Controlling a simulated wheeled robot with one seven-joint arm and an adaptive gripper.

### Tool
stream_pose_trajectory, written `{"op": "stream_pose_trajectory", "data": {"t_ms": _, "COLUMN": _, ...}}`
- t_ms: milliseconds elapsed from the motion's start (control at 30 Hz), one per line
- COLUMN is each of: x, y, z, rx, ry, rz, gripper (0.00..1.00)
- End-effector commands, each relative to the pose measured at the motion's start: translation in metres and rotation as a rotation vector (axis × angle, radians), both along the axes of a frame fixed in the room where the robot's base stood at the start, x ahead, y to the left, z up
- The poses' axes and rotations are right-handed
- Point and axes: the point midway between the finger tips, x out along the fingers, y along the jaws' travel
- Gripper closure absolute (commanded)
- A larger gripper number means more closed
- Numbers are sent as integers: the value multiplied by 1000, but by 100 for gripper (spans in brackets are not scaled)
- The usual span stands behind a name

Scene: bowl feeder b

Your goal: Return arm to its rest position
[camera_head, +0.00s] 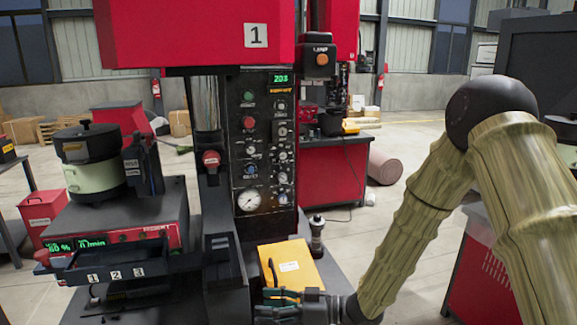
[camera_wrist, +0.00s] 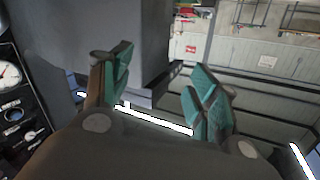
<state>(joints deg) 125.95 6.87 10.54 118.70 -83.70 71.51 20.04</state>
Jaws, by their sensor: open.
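My gripper (camera_head: 290,300) is at the bottom middle of the head view, at the end of my arm, which comes in from the right. It is close in front of a yellow box (camera_head: 297,268) with a white label. In the wrist view my gripper (camera_wrist: 158,92) shows two teal-padded fingers spread apart with nothing between them. Beyond the fingers are a grey column and a pale wall seen at a tilt.
A red press marked 1 (camera_head: 190,35) with a dark control panel (camera_head: 262,140) stands just behind my gripper. A bowl feeder (camera_head: 92,165) and a black tray numbered 1, 2, 3 (camera_head: 115,262) are on the left. A rolled mat (camera_head: 385,167) lies on open floor behind.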

Motion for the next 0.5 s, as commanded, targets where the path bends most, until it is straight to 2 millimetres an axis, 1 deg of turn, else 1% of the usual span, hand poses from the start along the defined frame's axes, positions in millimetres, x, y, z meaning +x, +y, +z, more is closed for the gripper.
{"op": "stream_pose_trajectory", "data": {"t_ms": 33, "x": -2, "y": -5, "z": -24, "rx": -28, "ry": 46, "rz": -58, "gripper": 40}}
{"op": "stream_pose_trajectory", "data": {"t_ms": 67, "x": -3, "y": -9, "z": -38, "rx": -49, "ry": 73, "rz": -98, "gripper": 40}}
{"op": "stream_pose_trajectory", "data": {"t_ms": 100, "x": -4, "y": -15, "z": -57, "rx": -78, "ry": 110, "rz": -150, "gripper": 40}}
{"op": "stream_pose_trajectory", "data": {"t_ms": 167, "x": -8, "y": -26, "z": -85, "rx": -124, "ry": 166, "rz": -226, "gripper": 40}}
{"op": "stream_pose_trajectory", "data": {"t_ms": 200, "x": -12, "y": -33, "z": -103, "rx": -158, "ry": 203, "rz": -276, "gripper": 40}}
{"op": "stream_pose_trajectory", "data": {"t_ms": 267, "x": -20, "y": -47, "z": -132, "rx": -213, "ry": 262, "rz": -347, "gripper": 40}}
{"op": "stream_pose_trajectory", "data": {"t_ms": 300, "x": -28, "y": -56, "z": -151, "rx": -252, "ry": 302, "rz": -392, "gripper": 40}}
{"op": "stream_pose_trajectory", "data": {"t_ms": 367, "x": -40, "y": -71, "z": -179, "rx": -313, "ry": 362, "rz": -458, "gripper": 40}}
{"op": "stream_pose_trajectory", "data": {"t_ms": 400, "x": -51, "y": -82, "z": -197, "rx": -357, "ry": 402, "rz": -500, "gripper": 40}}
{"op": "stream_pose_trajectory", "data": {"t_ms": 467, "x": -68, "y": -99, "z": -223, "rx": -422, "ry": 464, "rz": -559, "gripper": 40}}
{"op": "stream_pose_trajectory", "data": {"t_ms": 500, "x": -81, "y": -110, "z": -238, "rx": -466, "ry": 502, "rz": -595, "gripper": 40}}
